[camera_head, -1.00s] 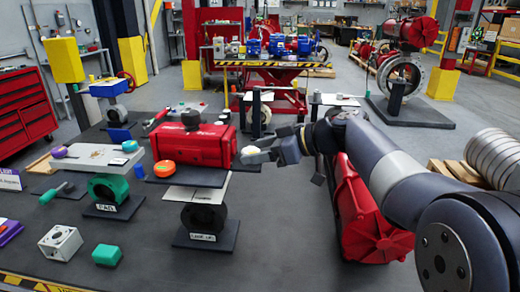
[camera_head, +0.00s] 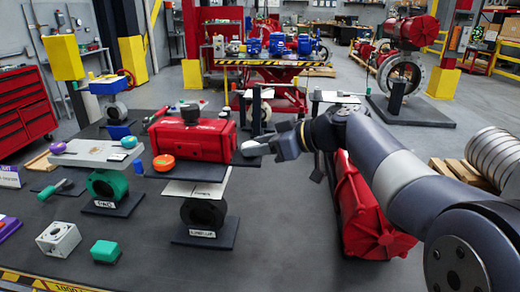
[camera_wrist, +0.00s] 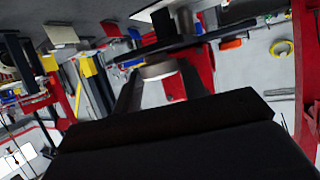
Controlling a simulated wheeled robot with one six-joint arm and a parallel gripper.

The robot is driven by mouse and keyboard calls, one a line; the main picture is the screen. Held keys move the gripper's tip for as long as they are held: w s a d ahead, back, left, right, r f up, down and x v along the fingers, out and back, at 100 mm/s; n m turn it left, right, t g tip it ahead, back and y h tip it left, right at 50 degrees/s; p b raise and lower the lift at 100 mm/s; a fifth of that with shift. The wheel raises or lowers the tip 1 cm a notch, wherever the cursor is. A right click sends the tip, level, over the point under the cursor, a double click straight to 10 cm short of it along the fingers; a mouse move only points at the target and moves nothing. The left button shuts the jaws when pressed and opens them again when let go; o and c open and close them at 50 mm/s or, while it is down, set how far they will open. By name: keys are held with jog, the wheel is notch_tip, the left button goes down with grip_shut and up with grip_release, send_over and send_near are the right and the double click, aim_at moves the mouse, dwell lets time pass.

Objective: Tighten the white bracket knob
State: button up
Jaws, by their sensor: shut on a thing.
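The white bracket knob (camera_head: 253,148) is a pale disc at the right end of a red actuator (camera_head: 192,138). It also shows in the wrist view as a pale round disc (camera_wrist: 160,70) between my two dark fingers, under a dark plate edge. My gripper (camera_head: 272,147) reaches in from the right and is shut on the knob. The actuator lies on a dark plate above a light bracket (camera_head: 195,189) on a black valve (camera_head: 202,214). The fingers' exact contact with the knob is small and partly hidden.
An orange knob (camera_head: 164,163) sits at the plate's left front. Further left, a grey plate (camera_head: 95,152) on a green valve (camera_head: 106,184) carries a green and a purple knob. A white block (camera_head: 58,238) and green block (camera_head: 105,251) lie in front. A red cylinder (camera_head: 362,215) lies below my arm.

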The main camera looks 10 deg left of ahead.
jog(key=m+t+b, duration=0.2)
jog(key=shift+s+a+f+h+b, duration=0.1)
jog(key=shift+s+f+h+b, duration=0.1)
jog(key=shift+s+h+b, duration=0.15)
jog(key=shift+s+a+r+m+t+h+b, duration=0.1)
jog(key=shift+m+t+h+b, duration=0.15)
jog(key=shift+m+t+h, duration=0.4)
jog(key=shift+a+r+m+t+h+b, duration=0.1)
jog(key=shift+m+t+h+b, duration=0.2)
jog(key=shift+m+t, duration=0.65)
jog(key=o, duration=1)
jog(key=shift+d, duration=0.1)
